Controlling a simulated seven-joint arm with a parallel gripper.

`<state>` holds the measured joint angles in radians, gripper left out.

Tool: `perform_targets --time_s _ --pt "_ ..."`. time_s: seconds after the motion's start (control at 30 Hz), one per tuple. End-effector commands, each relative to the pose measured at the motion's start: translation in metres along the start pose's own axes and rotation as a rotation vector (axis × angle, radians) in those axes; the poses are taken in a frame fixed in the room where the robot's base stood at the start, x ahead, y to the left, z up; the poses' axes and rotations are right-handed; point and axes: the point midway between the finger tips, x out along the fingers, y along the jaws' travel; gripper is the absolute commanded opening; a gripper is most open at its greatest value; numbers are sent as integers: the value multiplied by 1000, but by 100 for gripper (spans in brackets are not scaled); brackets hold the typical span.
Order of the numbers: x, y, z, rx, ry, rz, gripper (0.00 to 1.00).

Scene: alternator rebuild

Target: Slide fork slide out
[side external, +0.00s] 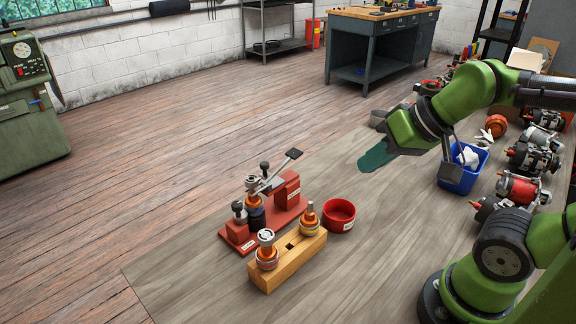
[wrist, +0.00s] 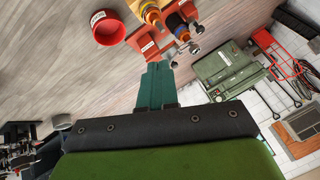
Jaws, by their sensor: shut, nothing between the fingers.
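The red fixture (side external: 270,225) stands on the wooden bench top, with a red block (side external: 289,190), an orange and dark stacked part (side external: 255,210), black knobs and a grey lever with a black handle (side external: 293,154). It also shows beyond my fingers in the wrist view (wrist: 142,42). The fork slide is too small to pick out for certain among the metal pieces on this fixture. My gripper (side external: 366,163) has teal fingers, shut and empty, in the air above and to the right of the fixture, apart from it. The fingers also show in the wrist view (wrist: 154,75).
A wooden block (side external: 290,262) holding two orange ringed parts stands in front of the fixture. A red bowl (side external: 339,215) sits at its right. A blue bin (side external: 463,170) and several alternators (side external: 520,187) lie farther right. The bench is clear between bowl and bin.

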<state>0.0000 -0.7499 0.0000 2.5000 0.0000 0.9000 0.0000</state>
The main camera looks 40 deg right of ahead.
Motion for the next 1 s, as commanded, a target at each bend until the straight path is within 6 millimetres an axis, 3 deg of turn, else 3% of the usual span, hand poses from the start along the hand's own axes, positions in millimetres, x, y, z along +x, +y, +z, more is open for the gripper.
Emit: perform_targets --time_s 0.2,0.43,0.53,0.8,1.0 --pt "0 0 0 0 0 0 0" --pt "14 0 -6 6 -56 27 35" --pt "26 -8 -30 -23 -100 52 50" --pt "73 -36 -121 -289 -217 103 50" --pt "92 -51 -170 -497 -245 107 50"
